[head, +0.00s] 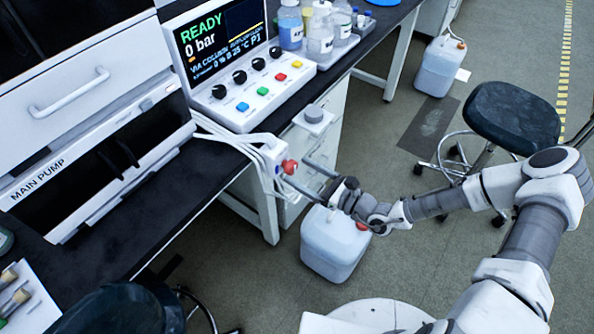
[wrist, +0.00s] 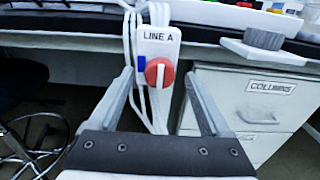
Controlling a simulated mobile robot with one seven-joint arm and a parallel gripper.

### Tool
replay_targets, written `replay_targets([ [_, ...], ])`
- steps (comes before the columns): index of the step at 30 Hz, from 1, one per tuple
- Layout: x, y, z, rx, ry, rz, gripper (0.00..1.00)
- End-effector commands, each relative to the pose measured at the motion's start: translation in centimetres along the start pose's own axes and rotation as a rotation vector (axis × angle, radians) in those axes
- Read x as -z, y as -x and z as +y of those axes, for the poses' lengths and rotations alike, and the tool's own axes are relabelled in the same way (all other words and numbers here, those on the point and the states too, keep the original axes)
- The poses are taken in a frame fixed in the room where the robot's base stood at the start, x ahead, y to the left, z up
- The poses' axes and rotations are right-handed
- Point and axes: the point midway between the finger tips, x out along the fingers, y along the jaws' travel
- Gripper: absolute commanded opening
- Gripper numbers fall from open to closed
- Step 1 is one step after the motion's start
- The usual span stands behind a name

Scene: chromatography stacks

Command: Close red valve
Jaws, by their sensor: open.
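The red valve is a round red knob (wrist: 160,72) with a white bar standing upright across it. It sits on a white plate (wrist: 158,42) labelled "LINE A", with a blue mark left of the knob. In the head view the red knob (head: 289,166) shows at the bench's front edge. My gripper (wrist: 160,76) is open, with one finger on each side of the knob in the wrist view. In the head view my gripper (head: 296,170) points at the knob from the right. I cannot tell whether the fingertips touch it.
White tubes (wrist: 133,45) hang behind the plate. A grey round knob on a white block (wrist: 265,38) juts out to the right, above a drawer cabinet (wrist: 252,100). A white canister (head: 335,240) stands on the floor below my arm. A stool (head: 512,115) is at the right.

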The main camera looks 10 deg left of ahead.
Motion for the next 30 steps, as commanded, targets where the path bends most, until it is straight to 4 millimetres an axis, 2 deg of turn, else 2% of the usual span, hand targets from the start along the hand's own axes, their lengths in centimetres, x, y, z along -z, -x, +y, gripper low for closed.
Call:
replay_targets([
  [6,0.0,-1.8,0.0,0.000,0.001,0.000,0.81],
  [15,0.0,-1.9,0.0,0.000,0.001,0.000,0.80],
  [28,0.0,-1.9,0.0,0.000,0.001,0.001,0.02],
  [30,0.0,-1.9,0.0,0.000,0.001,0.001,0.00],
])
